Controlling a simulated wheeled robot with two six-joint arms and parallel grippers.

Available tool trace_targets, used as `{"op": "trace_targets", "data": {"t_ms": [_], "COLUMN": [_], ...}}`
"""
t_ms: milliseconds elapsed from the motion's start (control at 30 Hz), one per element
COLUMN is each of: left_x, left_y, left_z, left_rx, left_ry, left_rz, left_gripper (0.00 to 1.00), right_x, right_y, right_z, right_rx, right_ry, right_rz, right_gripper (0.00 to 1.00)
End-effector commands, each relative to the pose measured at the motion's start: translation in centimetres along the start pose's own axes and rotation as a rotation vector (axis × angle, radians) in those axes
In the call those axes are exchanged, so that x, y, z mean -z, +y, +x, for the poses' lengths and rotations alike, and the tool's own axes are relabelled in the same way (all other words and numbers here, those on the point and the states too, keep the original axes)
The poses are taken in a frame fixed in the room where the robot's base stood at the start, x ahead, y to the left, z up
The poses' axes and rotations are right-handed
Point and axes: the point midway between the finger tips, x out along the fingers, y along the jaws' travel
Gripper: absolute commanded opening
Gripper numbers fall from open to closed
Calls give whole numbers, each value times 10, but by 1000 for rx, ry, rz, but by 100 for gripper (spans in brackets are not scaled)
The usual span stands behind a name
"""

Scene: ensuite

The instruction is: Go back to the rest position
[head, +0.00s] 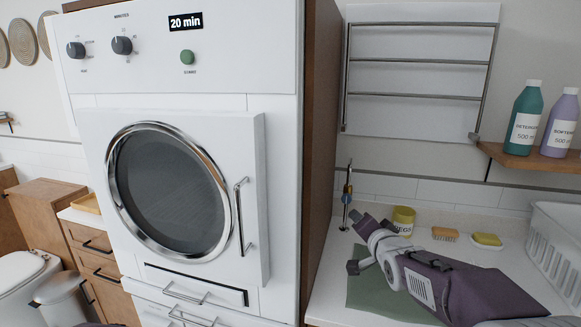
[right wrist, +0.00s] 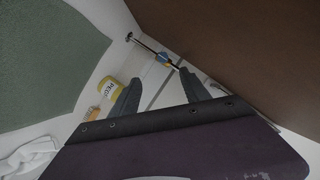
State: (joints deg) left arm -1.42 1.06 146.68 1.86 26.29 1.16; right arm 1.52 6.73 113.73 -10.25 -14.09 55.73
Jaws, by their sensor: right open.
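My right arm comes in from the lower right in the head view, with a purple sleeve and white and grey links. Its gripper (head: 362,245) is over the counter, beside the dark side panel of the washer cabinet. In the right wrist view the two grey fingers of the right gripper (right wrist: 160,95) stand apart, with nothing between them. My left gripper is not in the head view. The white washer or dryer (head: 190,90) has its round-windowed door (head: 255,140) shut, and its display (head: 186,22) reads "20 min".
A green mat (head: 368,300) lies under my right arm. A white basket (head: 555,245) stands at right. Two bottles (head: 524,118) sit on a shelf above.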

Motion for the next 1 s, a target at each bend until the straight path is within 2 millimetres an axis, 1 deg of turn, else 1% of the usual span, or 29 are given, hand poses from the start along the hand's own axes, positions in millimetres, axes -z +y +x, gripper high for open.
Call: {"op": "trace_targets", "data": {"t_ms": [33,67,167,267,367,467,500,567,600,700,733,800,833,1000], "left_x": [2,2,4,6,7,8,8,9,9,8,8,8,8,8], "left_y": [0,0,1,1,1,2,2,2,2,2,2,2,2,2], "left_z": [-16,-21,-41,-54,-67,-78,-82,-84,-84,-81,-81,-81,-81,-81], "left_rx": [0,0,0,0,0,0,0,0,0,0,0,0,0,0], "left_ry": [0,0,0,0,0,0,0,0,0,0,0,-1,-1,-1], "left_rz": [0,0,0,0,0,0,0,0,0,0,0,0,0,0], "left_gripper": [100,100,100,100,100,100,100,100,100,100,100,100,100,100], "right_x": [2,-1,-18,-45,-73,-106,-120,-143,-157,-185,-190,-194,-194,-194], "right_y": [-6,-5,8,34,61,93,107,130,144,170,174,178,178,178], "right_z": [-7,-11,-27,-47,-73,-110,-128,-158,-178,-221,-231,-242,-243,-243], "right_rx": [-13,-26,-104,-201,-298,-398,-437,-487,-513,-538,-536,-512,-503,-486], "right_ry": [-17,-31,-105,-204,-321,-477,-552,-678,-763,-958,-1007,-1080,-1096,-1106], "right_rz": [4,6,-7,-64,-139,-240,-285,-361,-409,-522,-553,-621,-640,-670], "right_gripper": [54,54,54,54,54,54,54,54,54,54,54,54,54,54]}}
